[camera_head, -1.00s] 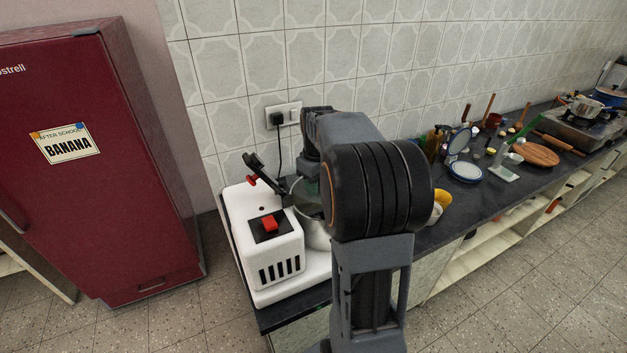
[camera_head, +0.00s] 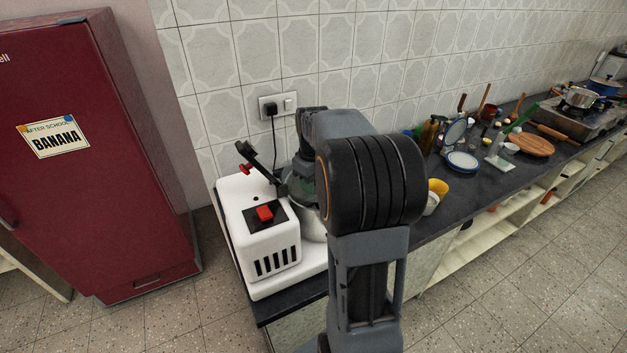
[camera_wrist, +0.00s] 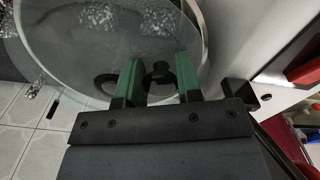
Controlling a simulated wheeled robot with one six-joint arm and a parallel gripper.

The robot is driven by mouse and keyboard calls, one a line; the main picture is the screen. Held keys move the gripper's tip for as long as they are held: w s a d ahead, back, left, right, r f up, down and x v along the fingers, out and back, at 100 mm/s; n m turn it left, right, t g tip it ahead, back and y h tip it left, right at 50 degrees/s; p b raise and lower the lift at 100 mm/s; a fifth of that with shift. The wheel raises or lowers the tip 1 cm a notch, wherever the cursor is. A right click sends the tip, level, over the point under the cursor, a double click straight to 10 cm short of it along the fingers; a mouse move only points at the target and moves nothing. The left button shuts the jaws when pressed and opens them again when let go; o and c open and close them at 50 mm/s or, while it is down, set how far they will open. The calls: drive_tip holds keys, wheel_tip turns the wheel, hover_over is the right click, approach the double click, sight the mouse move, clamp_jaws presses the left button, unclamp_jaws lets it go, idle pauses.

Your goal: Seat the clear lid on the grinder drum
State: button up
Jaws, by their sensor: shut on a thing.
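The clear lid (camera_wrist: 85,55) is a round transparent disc with a pale rim, filling the upper left of the wrist view. Its black knob (camera_wrist: 160,70) sits between the green fingers of my gripper (camera_wrist: 158,78), which is shut on it. The white grinder (camera_head: 262,235) stands on the near left end of the counter in the head view. Its metal drum (camera_head: 312,228) is mostly hidden behind my arm. My arm also hides most of the lid and gripper there, so I cannot tell whether the lid touches the drum.
The grinder's black lever arm (camera_head: 255,160) rises beside the drum. A wall socket with a plug (camera_head: 271,108) is behind. Yellow and white cups (camera_head: 436,190), plates (camera_head: 462,162) and a round wooden board (camera_head: 530,144) stand along the counter (camera_head: 490,187) to the right. A red fridge (camera_head: 90,200) is at left.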

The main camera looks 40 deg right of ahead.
drive_tip(key=shift+f, duration=0.3)
drive_tip(key=shift+s, duration=0.65)
idle(0.5)
drive_tip(key=shift+f+b, duration=0.5)
drive_tip(key=shift+f, duration=0.3)
idle(1.7)
drive_tip(key=o, duration=1)
drive_tip(key=shift+a, duration=0.1)
drive_tip(key=shift+o, duration=0.2)
wheel_tip(320, 180, up, 14)
drive_tip(key=s+a+f, duration=0.1)
drive_tip(key=a, duration=0.2)
drive_tip(key=s+a+f+t, duration=0.1)
drive_tip(key=s+a, duration=0.1)
drive_tip(key=a, duration=0.2)
drive_tip(key=s+a+f+m+t, duration=0.1)
drive_tip(key=s+a, duration=0.1)
drive_tip(key=a, duration=0.1)
drive_tip(key=shift+a+f, duration=0.25)
drive_tip(key=shift+f, duration=0.15)
drive_tip(key=s+a+f+m+t, duration=0.1)
drive_tip(key=s+a+f+t, duration=0.1)
drive_tip(key=s+a+f, duration=0.4)
drive_tip(key=shift+s+a+f, duration=0.4)
drive_tip(key=shift+s+f, duration=0.1)
drive_tip(key=shift+f, duration=0.05)
